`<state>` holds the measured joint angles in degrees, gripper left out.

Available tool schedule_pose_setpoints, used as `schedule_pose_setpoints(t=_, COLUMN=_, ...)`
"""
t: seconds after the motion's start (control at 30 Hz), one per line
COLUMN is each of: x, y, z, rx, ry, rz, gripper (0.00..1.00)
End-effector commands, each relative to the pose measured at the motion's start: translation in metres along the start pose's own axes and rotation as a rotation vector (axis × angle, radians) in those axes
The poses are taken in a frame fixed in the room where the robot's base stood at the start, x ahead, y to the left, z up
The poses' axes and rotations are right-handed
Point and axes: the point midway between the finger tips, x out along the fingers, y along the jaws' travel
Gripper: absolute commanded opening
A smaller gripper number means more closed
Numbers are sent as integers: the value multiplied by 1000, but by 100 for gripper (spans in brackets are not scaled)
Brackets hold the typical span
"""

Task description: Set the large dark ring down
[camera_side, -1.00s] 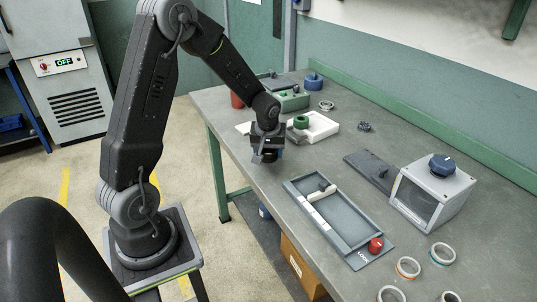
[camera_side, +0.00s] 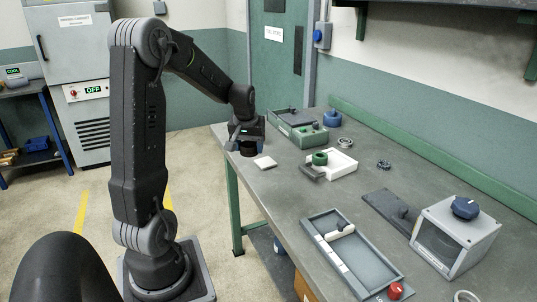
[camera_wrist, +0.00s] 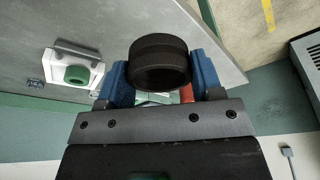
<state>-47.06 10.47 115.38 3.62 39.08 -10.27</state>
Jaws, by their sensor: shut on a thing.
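My gripper (camera_side: 246,138) is near the table's far left corner in the side view. Its blue fingers are shut on the large dark ring (camera_wrist: 160,62), which fills the space between them in the wrist view. In the side view the ring (camera_side: 248,151) shows as a small dark shape under the jaws, at the table edge. I cannot tell whether it touches the table top. A pale square pad (camera_side: 264,162) lies on the table just right of and nearer than the ring.
A white tray (camera_side: 346,165) with a green ring (camera_side: 320,158) stands right of the gripper. A green box (camera_side: 309,139) and a blue-topped object (camera_side: 332,118) are behind. A long grey tray (camera_side: 383,271) and a windowed grey box (camera_side: 462,250) stand nearer. A red object (camera_wrist: 187,94) shows past the jaws.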

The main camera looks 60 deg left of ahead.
Motion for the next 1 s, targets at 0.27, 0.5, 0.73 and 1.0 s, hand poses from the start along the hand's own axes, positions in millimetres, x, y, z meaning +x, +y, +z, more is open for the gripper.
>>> schedule_pose_setpoints(t=0.27, x=23, y=-29, z=-105, rx=64, ry=-6, rz=15, gripper=32)
schedule_pose_setpoints(t=0.5, x=47, y=-62, z=-168, rx=131, ry=-3, rz=37, gripper=32)
schedule_pose_setpoints(t=0.73, x=58, y=-81, z=-195, rx=170, ry=4, rz=50, gripper=32)
schedule_pose_setpoints(t=1.0, x=84, y=-50, z=-204, rx=181, ry=3, rz=55, gripper=32)
